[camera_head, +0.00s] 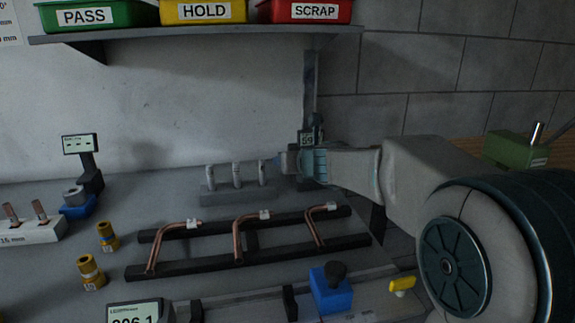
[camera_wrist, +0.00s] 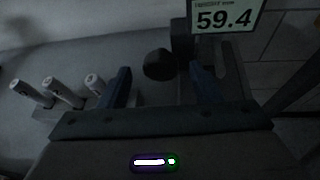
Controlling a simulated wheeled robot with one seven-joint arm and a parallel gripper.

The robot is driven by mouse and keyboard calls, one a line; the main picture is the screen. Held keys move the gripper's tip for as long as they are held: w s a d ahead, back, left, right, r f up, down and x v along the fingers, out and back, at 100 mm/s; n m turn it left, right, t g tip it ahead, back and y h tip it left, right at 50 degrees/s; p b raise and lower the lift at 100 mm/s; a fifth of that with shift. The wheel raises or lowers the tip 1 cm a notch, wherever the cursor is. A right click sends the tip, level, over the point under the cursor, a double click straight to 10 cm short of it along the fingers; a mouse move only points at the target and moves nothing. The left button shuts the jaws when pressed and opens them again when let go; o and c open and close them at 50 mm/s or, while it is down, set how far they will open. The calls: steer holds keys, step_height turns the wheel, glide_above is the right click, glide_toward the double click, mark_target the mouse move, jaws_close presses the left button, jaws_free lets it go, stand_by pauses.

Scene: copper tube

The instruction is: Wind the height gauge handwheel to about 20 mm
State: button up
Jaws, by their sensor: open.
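The height gauge (camera_head: 310,95) stands at the back right of the bench as a tall grey column. Its small display (camera_wrist: 226,15) reads 59.4 in the wrist view. A dark round knob, apparently the handwheel (camera_wrist: 159,64), shows in the wrist view just left of the gauge body. My gripper (camera_wrist: 161,72) is open, with one blue finger on each side of the knob in the picture. I cannot tell whether either finger touches it. In the head view my gripper (camera_head: 284,163) is in front of the gauge and hides its lower part, including the handwheel.
A grey block with several upright pale pins (camera_head: 237,176) stands close left of my gripper. A black rack (camera_head: 190,271) with bent copper tubes lies in front. A blue block with a black knob (camera_head: 332,292) is nearer. A shelf (camera_head: 200,33) with bins hangs above.

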steer(key=shift+x, duration=2.1)
steer(key=c, duration=1)
